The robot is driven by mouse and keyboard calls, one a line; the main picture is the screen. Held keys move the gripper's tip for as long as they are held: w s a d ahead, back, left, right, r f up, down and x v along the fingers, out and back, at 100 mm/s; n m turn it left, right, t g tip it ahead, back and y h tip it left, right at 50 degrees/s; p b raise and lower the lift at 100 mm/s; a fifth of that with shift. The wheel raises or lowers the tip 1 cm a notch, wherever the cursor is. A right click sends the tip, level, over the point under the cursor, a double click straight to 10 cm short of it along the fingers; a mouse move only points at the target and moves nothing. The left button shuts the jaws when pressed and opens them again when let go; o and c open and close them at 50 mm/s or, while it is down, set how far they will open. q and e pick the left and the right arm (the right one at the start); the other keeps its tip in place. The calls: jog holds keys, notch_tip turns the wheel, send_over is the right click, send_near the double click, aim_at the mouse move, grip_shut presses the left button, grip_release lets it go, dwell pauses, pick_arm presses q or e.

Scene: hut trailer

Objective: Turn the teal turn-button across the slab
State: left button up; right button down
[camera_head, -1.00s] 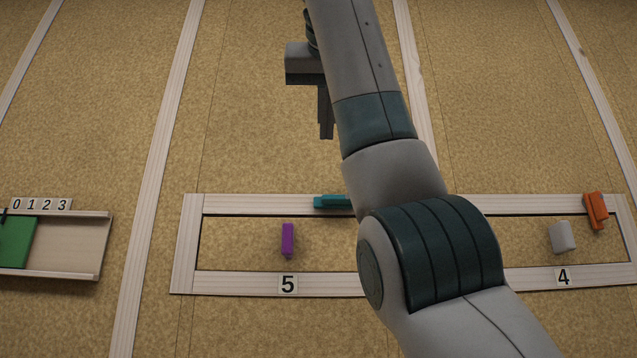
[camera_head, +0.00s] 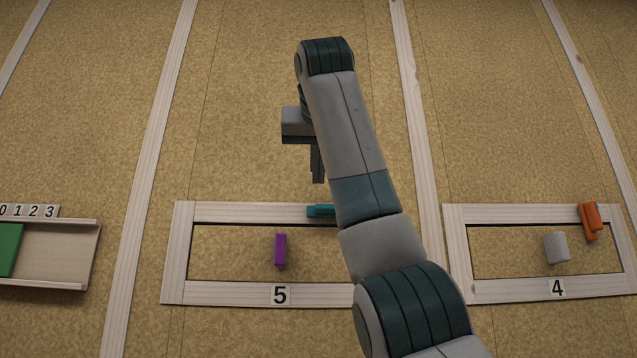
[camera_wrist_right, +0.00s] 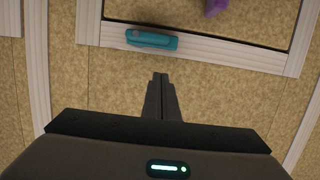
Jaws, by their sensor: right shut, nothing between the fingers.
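The teal turn-button (camera_head: 320,211) lies along the top frame bar of the panel marked 5. Its right part is hidden behind my right arm in the head view. In the right wrist view the whole teal turn-button (camera_wrist_right: 152,40) shows, lying lengthwise along the pale wooden bar. The slab (camera_head: 225,250) inside the frame is cork-coloured and carries a purple block-shaped handle (camera_head: 280,249). My right gripper (camera_head: 318,181) is shut and empty, just above the teal button in the head view. In the wrist view its fingertips (camera_wrist_right: 160,76) are apart from the button. My left gripper is not in view.
To the right is a second framed panel marked 4 (camera_head: 557,288), with a grey knob (camera_head: 556,248) and an orange turn-button (camera_head: 590,220). At left a wooden tray (camera_head: 62,256) holds a green panel (camera_head: 8,248) below number tiles. Upright battens cross the cork wall.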

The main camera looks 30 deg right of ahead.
aim_at(329, 210)
jog(key=shift+f+b, duration=0.3)
jog(key=shift+f, duration=1.75)
jog(key=shift+s, duration=0.1)
